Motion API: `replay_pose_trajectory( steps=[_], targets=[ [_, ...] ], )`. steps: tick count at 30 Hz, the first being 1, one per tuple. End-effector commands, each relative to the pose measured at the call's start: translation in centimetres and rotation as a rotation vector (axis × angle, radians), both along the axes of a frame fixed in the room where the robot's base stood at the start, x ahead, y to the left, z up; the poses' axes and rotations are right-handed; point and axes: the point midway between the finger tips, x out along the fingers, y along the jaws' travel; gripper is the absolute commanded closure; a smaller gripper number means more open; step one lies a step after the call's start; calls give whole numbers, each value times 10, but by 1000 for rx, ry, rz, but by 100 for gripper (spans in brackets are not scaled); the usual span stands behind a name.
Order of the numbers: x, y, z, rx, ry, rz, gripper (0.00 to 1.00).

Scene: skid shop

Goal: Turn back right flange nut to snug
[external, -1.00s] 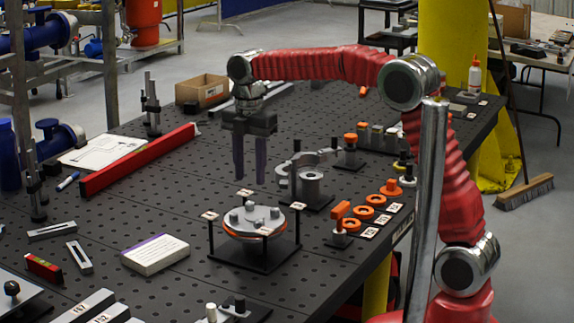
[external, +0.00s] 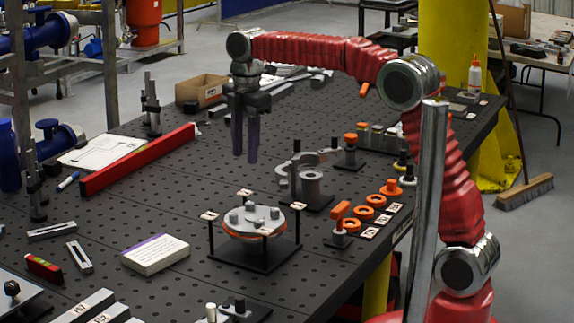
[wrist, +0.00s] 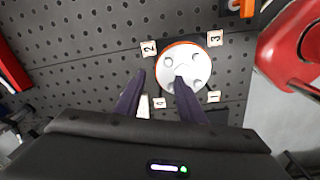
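The grey round flange (external: 258,223) with an orange ring under its rim sits on a black stand on the table. Several grey nuts stand on it; one at its right side (external: 275,213) shows in the external view. Numbered tags on posts surround it. The flange also shows in the wrist view (wrist: 181,66), where my right finger overlaps its lower left part and may hide a nut. I cannot read how tight any nut is. My gripper (external: 245,160) points down, open and empty, above and behind the flange; its fingers also show apart in the wrist view (wrist: 159,78).
A grey clamp-like fixture (external: 311,186) stands just behind the flange. Orange rings (external: 365,212) and an orange-handled piece (external: 340,212) lie to its right. A white box (external: 155,254) and a long red bar (external: 138,160) lie left. Bare table lies between.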

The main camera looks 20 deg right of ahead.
Motion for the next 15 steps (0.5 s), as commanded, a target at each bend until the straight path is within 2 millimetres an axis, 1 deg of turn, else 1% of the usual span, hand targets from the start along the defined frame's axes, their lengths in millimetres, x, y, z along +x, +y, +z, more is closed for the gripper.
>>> replay_pose_trajectory(
  steps=[8,15],
  targets=[
    [-2,-2,-21,11,1,-184,64],
    [-6,-13,-34,27,-2,-353,64]
  ],
)
